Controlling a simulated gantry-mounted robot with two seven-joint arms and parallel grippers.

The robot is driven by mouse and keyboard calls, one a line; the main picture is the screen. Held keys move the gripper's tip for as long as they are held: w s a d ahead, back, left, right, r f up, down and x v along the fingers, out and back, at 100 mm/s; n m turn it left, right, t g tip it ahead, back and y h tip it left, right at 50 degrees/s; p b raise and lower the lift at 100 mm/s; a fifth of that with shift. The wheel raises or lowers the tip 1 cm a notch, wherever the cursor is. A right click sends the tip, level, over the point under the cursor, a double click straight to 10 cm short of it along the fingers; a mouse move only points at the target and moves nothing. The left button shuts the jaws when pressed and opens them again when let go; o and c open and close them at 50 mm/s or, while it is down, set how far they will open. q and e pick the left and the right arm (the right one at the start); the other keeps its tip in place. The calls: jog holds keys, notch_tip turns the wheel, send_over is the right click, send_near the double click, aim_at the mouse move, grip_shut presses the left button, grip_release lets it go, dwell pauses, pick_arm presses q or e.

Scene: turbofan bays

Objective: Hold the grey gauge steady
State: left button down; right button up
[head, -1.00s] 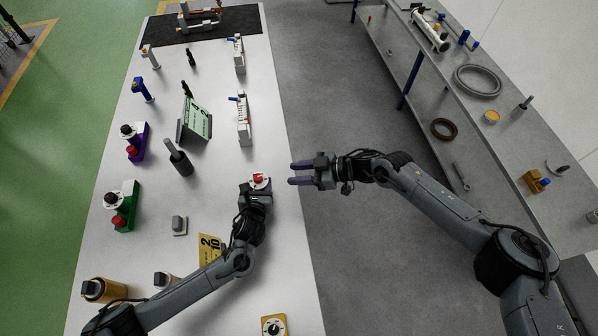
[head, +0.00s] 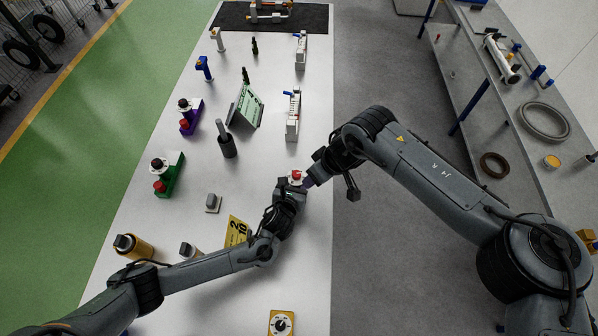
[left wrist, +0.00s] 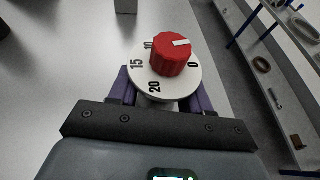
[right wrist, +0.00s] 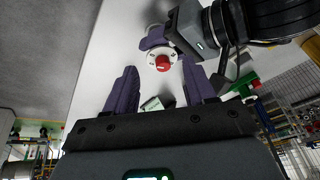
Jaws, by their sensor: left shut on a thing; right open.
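The gauge (head: 297,176) has a white numbered dial and a red knob; its body below the dial is mostly hidden. In the left wrist view the dial (left wrist: 186,83) faces up, with my left gripper's purple fingers on either side. My left gripper (head: 293,184) is shut on the gauge above the table's right part. My right gripper (head: 309,182) is close beside it on the right. In the right wrist view its fingers are open and empty, with the red knob (right wrist: 162,63) showing beyond, between the fingertips.
The white table (head: 265,225) holds a green base with a dial (head: 169,175), a purple one (head: 190,117), a dark cylinder (head: 227,145), a tilted sign (head: 247,108) and a yellow dial box (head: 281,323). A grey shelf bench (head: 480,125) stands right, across the floor.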

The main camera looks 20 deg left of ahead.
aim_at(298, 174)
notch_tip(298, 174, up, 3)
jog(key=a, duration=0.3)
jog(key=shift+n+t, duration=0.3)
jog(key=shift+t, duration=0.1)
jog(key=x, duration=0.7)
jog(key=w+x, duration=0.1)
jog(key=x, duration=0.2)
jog(key=shift+f, duration=0.35)
jog(key=shift+c, duration=0.2)
grip_shut()
jog(key=shift+w+r+n+g+y, duration=0.15)
jog(key=shift+n+g, duration=0.1)
jog(key=shift+n, duration=0.45)
jog(key=shift+w+f+n+g+y, duration=0.1)
jog(key=shift+n+g, duration=0.1)
jog(key=shift+n, duration=0.5)
jog(key=shift+w+r+n+g+y, duration=0.15)
jog(key=shift+n+g, duration=0.1)
jog(key=shift+n, duration=0.45)
jog(key=shift+f, duration=0.1)
jog(key=shift+s+d, duration=0.1)
jog(key=shift+s, duration=0.05)
